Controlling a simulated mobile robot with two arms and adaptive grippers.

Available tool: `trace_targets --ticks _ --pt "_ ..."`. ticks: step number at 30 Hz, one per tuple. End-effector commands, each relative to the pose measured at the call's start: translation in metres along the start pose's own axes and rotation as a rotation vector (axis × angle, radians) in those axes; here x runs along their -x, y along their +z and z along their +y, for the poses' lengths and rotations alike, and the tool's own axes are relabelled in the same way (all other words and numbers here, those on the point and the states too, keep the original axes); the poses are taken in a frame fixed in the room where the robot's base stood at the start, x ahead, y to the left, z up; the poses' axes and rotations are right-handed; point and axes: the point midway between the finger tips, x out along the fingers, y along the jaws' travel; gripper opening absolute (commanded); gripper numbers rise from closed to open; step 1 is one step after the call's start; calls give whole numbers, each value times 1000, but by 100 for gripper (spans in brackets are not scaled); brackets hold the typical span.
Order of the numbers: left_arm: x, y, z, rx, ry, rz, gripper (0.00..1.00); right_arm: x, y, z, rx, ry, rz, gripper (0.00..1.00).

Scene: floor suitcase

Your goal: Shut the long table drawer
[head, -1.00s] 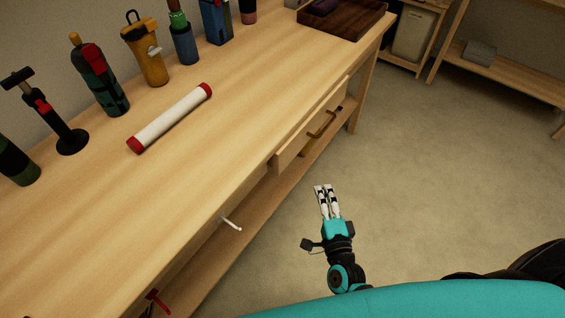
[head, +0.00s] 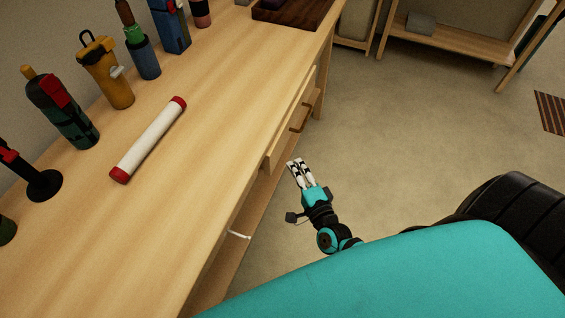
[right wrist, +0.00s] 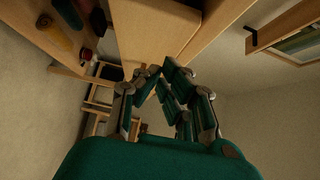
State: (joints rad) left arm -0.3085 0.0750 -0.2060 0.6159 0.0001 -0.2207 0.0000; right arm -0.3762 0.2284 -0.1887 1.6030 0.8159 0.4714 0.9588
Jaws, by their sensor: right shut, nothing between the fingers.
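The long wooden table (head: 215,125) runs diagonally through the head view. Its drawer (head: 284,137) is in the near long side, with the front standing a little out from the table edge. A bar handle (head: 303,116) is on that front. My right gripper (head: 296,164) is shut and empty, just below the drawer's near end in the picture; I cannot tell whether it touches. In the right wrist view its fingers (right wrist: 160,74) come together in front of pale wood. My left gripper is not in view.
A white tube with red ends (head: 148,140) lies on the tabletop. Several bottles, including a yellow one (head: 107,75), stand along the wall. A dark wooden tray (head: 290,12) is at the far end. Open floor (head: 400,130) lies right of the table.

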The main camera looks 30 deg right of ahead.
Motion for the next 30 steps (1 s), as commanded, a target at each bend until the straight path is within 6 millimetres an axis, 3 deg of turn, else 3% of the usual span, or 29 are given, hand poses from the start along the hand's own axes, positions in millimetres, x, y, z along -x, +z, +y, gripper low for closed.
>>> trace_targets --ticks 8,23,30 --pt "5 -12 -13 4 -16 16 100 -24 25 0 -2 1 0 0" --pt "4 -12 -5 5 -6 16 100 -30 31 1 -1 0 1 0" --pt "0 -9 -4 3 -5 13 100 -56 57 1 -4 -1 1 0"
